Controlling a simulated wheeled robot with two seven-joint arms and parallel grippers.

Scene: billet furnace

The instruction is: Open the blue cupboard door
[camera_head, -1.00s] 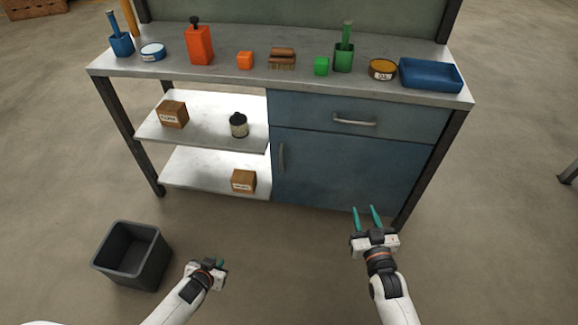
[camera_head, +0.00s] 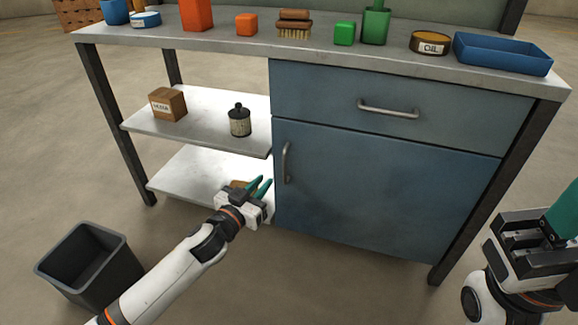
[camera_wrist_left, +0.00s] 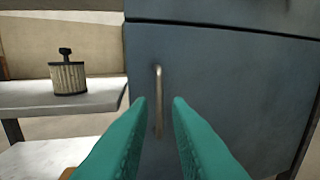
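The blue cupboard door (camera_head: 375,190) is shut, below the drawer of the workbench. Its upright metal handle (camera_head: 286,163) is near the door's left edge. My left gripper (camera_head: 262,186) is open and empty, low in front of the lower shelf, to the left of and below the handle. In the left wrist view the handle (camera_wrist_left: 158,100) shows ahead between the two green fingers (camera_wrist_left: 160,125), which are apart; it is not gripped. My right gripper (camera_head: 562,215) is at the right edge of the head view, partly cut off, so its fingertips are not fully seen.
A drawer (camera_head: 400,105) with a horizontal handle sits above the door. Open shelves to the left hold a cardboard box (camera_head: 168,104) and a dark-topped canister (camera_head: 240,120). A grey bin (camera_head: 88,268) stands on the floor at left. Several items stand on the benchtop.

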